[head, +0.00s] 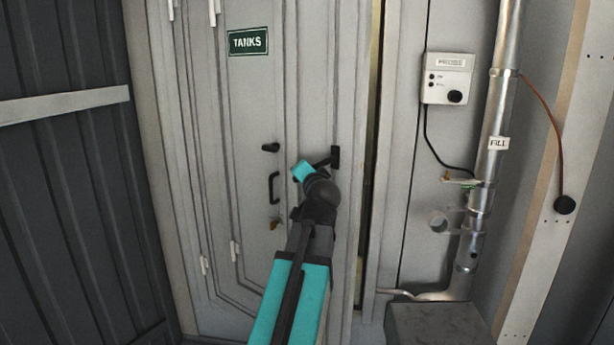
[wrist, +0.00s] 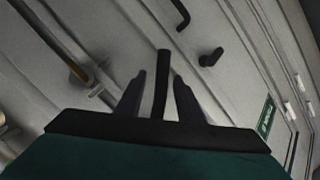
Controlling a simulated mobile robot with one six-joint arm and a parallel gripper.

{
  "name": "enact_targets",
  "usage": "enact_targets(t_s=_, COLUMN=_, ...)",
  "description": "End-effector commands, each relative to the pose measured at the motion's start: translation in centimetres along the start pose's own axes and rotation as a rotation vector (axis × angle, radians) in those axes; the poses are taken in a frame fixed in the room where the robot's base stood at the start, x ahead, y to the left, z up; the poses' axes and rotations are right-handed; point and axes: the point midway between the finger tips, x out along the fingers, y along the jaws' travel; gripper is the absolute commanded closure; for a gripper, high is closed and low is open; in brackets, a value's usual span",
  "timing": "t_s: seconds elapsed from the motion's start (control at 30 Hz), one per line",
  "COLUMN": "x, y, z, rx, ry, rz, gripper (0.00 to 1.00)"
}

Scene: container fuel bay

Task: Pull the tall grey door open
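The tall grey door (head: 255,100) fills the middle of the head view and bears a green TANKS sign (head: 248,41). A black lever handle (head: 334,156) is near its right edge, beside a narrow dark gap (head: 374,110). My gripper (head: 312,172) is at this lever, which it partly hides in the head view. In the wrist view, the black bar of the lever (wrist: 162,80) shows between the two dark fingers of my gripper (wrist: 160,76). A slim space shows on each side of the bar, so the fingers look open around it.
A black pull handle (head: 273,187) and a black knob (head: 270,147) are left of my gripper. A control box (head: 447,78) and a metal FILL pipe (head: 497,115) are on the right. A dark grey block (head: 435,325) stands low right; a dark ribbed wall (head: 70,180) is left.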

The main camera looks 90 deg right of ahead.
Motion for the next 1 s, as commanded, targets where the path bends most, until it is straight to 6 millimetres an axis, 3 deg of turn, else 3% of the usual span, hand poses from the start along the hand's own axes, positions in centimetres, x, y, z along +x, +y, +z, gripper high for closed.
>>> enact_targets(t_s=0.27, x=-1.6, y=0.0, z=0.0, rx=0.0, ry=0.002, rz=-0.001, gripper=0.66)
enact_targets(t_s=0.6, x=-5.8, y=0.1, z=0.1, rx=0.0, ry=0.004, rz=0.0, gripper=0.66)
enact_targets(t_s=1.0, x=-8.9, y=0.2, z=0.1, rx=0.0, ry=0.002, rz=0.0, gripper=0.66)
